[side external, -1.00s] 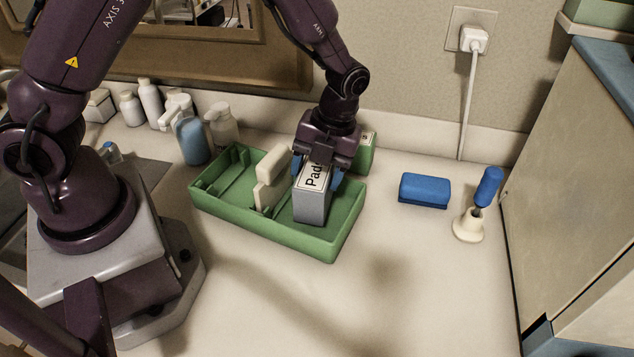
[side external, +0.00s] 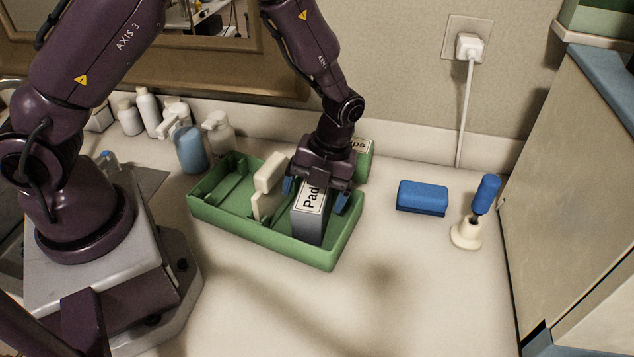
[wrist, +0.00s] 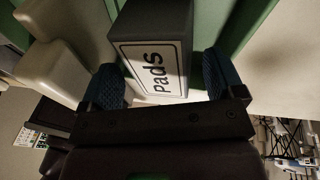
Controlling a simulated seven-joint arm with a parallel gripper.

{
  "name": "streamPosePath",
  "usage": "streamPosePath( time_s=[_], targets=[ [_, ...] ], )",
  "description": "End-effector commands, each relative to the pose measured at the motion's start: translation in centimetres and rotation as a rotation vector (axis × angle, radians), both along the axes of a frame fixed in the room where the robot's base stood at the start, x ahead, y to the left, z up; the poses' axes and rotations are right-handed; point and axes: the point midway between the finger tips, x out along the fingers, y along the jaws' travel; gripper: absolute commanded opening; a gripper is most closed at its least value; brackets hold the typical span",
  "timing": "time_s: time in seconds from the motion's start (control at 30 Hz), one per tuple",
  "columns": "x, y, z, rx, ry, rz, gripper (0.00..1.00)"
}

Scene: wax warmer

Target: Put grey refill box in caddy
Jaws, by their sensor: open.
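The grey refill box (side external: 309,222), with a white "Pads" label, stands inside the right part of the green caddy (side external: 290,250). My gripper (side external: 318,198) is over the box with its blue fingertips spread on both sides of it. In the wrist view the box (wrist: 152,22) sits between the two blue finger pads, with a gap visible at each side, and my gripper (wrist: 160,85) is open. The caddy's green wall (wrist: 250,15) also shows there. The box's underside is hidden.
A cream divider or block (side external: 268,175) stands in the caddy, left of the box. A green labelled box (side external: 360,158) stands behind the caddy. A blue block (side external: 422,197) and a blue-handled tool in a cream holder (side external: 466,234) are at right. Bottles (side external: 192,150) stand at back left. The front counter is clear.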

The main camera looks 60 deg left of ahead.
Motion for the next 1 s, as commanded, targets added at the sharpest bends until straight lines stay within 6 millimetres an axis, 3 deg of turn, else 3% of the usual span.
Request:
streamPosePath(
  time_s=[0.17, 0.6, 0.9, 1.0],
  targets=[
    [0.6, -0.2, 1.9, -0.004, -0.005, 0.0, 0.88],
    [2.8, -0.6, 10.2, -0.002, -0.004, -0.001, 0.88],
    [3.1, -0.7, 11.9, 0.0, -0.004, 0.01, 0.88],
    [2.7, -0.4, 13.2, 0.008, -0.037, 0.096, 0.88]
  ],
)
